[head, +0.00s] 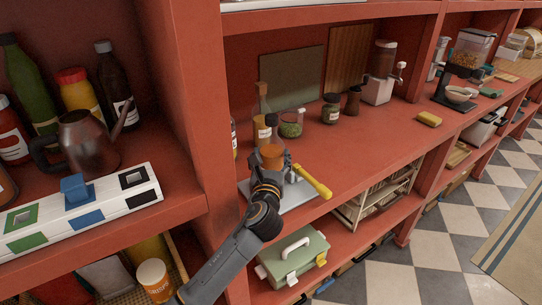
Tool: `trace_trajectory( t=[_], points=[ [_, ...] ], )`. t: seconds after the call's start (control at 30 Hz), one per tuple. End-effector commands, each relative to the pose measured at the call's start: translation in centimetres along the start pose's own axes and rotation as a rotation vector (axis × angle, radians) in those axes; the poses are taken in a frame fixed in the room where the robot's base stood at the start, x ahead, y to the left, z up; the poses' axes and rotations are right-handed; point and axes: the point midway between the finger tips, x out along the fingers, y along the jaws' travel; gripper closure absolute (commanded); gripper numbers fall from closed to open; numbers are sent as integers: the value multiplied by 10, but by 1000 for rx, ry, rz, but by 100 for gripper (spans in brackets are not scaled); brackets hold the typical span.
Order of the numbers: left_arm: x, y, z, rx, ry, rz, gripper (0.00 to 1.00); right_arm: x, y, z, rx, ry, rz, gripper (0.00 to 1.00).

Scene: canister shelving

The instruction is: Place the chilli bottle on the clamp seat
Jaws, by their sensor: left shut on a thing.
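My left gripper (268,172) is shut on an orange-brown round container, which appears to be the chilli bottle (271,153), over the middle shelf. The gripper hides its lower part. The clamp seat (297,192) is a grey metal plate with a yellow handle (313,181), near the front edge of that shelf. The gripper and bottle are in front of the plate's left part. I cannot tell whether the bottle touches the seat. My right gripper is not in view.
Behind the gripper stand a tall bottle (261,103), a glass jar of green bits (290,123) and a dark jar (331,108). A red upright panel (190,90) is at left. A yellow sponge (428,118) lies right, with clear shelf before it. A green toolbox (293,256) is below.

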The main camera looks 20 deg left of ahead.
Motion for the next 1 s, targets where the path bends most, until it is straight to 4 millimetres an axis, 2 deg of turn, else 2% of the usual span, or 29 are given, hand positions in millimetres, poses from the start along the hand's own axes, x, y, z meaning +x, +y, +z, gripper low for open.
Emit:
trace_trajectory(
  t=[0.23,0.27,0.37,0.73,0.87,1.0],
  points=[
    [0,0,2,-1,-8,-1,98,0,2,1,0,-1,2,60],
    [0,0,-1,0,-1,0,31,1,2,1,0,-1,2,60],
    [0,0,-1,0,-1,0,12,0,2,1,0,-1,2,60],
    [-1,0,1,0,-1,0,12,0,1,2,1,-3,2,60],
    [-14,0,-1,0,-1,-2,12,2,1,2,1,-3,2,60],
    [-39,0,-1,-1,-1,-2,12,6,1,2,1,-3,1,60]
  ],
)
